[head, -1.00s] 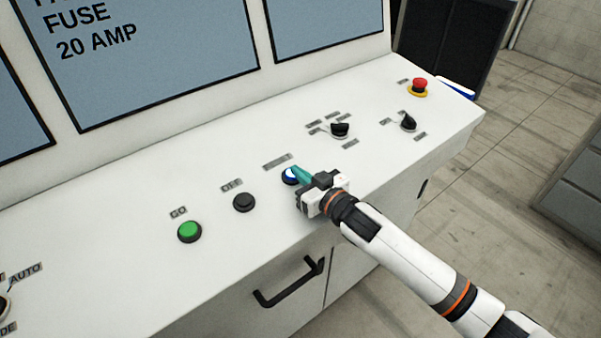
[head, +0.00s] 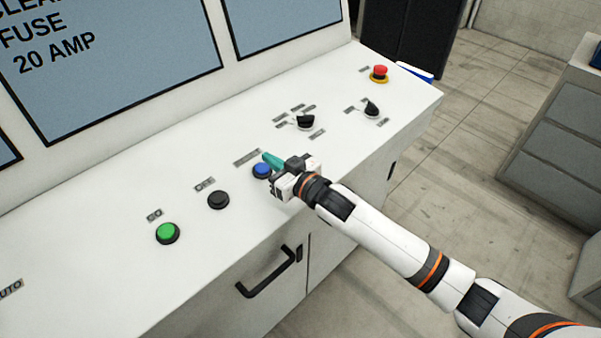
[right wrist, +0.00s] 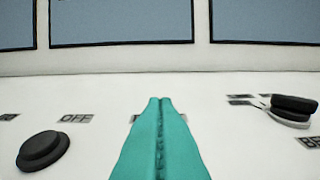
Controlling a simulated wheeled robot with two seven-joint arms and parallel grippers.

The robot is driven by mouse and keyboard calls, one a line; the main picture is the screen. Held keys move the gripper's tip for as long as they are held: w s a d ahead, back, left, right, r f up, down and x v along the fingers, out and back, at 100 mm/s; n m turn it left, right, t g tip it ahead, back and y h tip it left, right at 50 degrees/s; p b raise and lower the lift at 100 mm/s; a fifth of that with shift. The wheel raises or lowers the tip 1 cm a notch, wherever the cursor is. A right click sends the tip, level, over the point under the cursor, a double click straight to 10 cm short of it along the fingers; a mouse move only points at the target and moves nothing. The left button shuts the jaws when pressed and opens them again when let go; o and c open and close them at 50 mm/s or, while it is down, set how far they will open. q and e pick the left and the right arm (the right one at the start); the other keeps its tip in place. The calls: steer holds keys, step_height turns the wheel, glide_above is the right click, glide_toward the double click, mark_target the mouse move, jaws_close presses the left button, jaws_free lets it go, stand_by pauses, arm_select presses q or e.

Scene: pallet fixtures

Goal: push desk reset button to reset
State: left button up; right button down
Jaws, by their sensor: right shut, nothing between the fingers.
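A blue button (head: 262,170) in a dark ring sits on the sloped white desk top, in front of a small label too small to read. My right gripper (head: 266,157) is shut, with its teal fingers together and nothing between them. Its fingertips are right at the button, at its far right side in the head view; I cannot tell whether they touch it. In the right wrist view the shut fingers (right wrist: 159,105) point toward the screens and the blue button is hidden. My left gripper is not in view.
On the desk (head: 110,190) are a green GO button (head: 168,232), a black OFF button (head: 218,199), two black rotary knobs (head: 306,121) (head: 371,108) and a red emergency stop (head: 380,73). Screens (head: 110,60) rise behind. A grey cabinet (head: 550,150) stands at right.

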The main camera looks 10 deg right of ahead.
steer(key=b+v, duration=0.2)
steer(key=v, duration=0.7)
steer(key=shift+w+f+b, duration=0.1)
steer(key=shift+f+b, duration=0.1)
steer(key=shift+b, duration=0.15)
steer(key=shift+s+d+r, duration=0.2)
steer(key=shift+s, duration=0.2)
steer(key=shift+w, duration=0.1)
